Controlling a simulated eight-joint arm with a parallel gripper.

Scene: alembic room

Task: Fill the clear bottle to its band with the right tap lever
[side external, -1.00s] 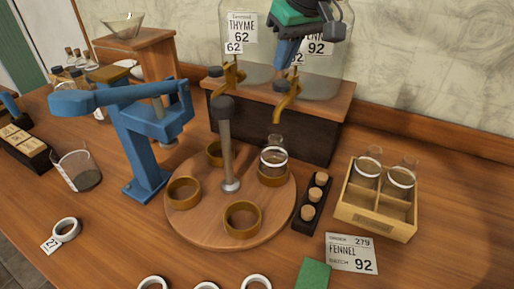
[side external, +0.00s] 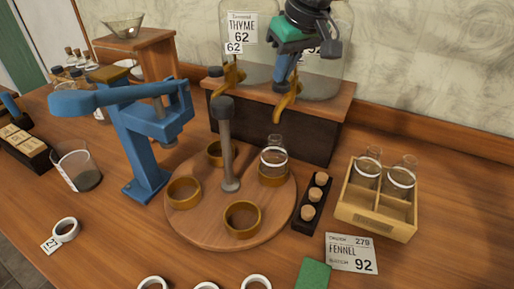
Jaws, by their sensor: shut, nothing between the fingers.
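The clear bottle (side external: 273,147) with a white band stands upright in a brass ring on the round wooden turntable (side external: 205,228), below the right brass tap (side external: 285,108). I cannot make out any stream or clear liquid level in it. My gripper (side external: 284,80) is shut and empty, pointing down at the top of the right tap. Its blue fingers overlap the right tap lever, which is mostly hidden, so I cannot tell whether they touch. The left tap (side external: 232,78) stands apart. The large glass jar behind the right tap is partly covered by my gripper.
A blue lever press (side external: 145,135) stands left of the turntable. A dark rack of corks (side external: 312,203) and a wooden crate (side external: 376,222) with two bottles are to the right. The turntable's central post (side external: 227,150) rises near the taps. A FENNEL card (side external: 351,253) lies in front.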

